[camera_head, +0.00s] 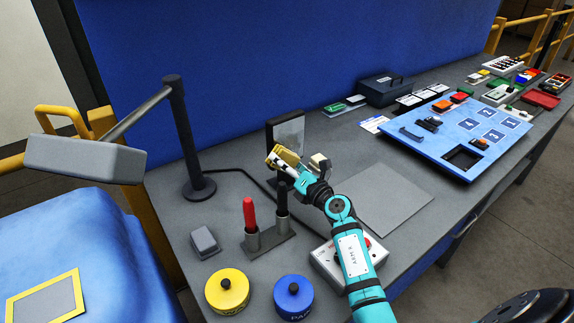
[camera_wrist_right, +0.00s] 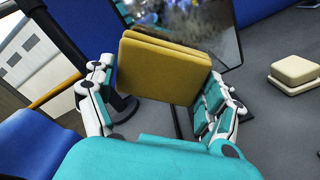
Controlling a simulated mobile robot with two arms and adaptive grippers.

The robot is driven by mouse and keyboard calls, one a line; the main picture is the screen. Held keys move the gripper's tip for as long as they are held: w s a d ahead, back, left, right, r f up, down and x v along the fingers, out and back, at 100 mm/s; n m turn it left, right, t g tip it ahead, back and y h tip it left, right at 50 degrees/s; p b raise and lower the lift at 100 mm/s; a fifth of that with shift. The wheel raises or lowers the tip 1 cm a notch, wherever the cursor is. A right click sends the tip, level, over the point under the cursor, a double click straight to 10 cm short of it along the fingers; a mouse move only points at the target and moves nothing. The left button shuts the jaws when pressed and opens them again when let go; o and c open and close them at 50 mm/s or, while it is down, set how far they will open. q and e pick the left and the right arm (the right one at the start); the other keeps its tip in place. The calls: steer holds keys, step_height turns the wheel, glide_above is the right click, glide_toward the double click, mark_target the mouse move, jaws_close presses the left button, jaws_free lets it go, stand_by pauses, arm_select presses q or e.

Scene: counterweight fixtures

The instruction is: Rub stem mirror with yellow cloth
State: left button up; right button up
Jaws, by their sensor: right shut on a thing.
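The stem mirror (camera_head: 288,133) stands on the grey bench near the blue back panel, a dark-framed upright plate. In the right wrist view the mirror (camera_wrist_right: 215,32) rises just behind the cloth. My right gripper (camera_head: 284,162) is shut on the folded yellow cloth (camera_wrist_right: 163,70) and holds it upright in front of the mirror's lower part. The cloth (camera_head: 287,156) overlaps the mirror in the head view; I cannot tell whether they touch. In the right wrist view, the gripper's fingers (camera_wrist_right: 160,95) clasp the cloth from both sides. My left gripper is not in view.
A black lamp post (camera_head: 187,135) stands left of the mirror. A red-handled tool (camera_head: 249,214) stands in a holder in front. Yellow (camera_head: 227,290) and blue (camera_head: 293,296) round tins sit at the front edge. A cream block (camera_wrist_right: 294,73) lies right of the gripper. A grey mat (camera_head: 385,200) is clear.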

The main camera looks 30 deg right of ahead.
steer(key=shift+w+a, duration=0.15)
steer(key=shift+w, duration=1.15)
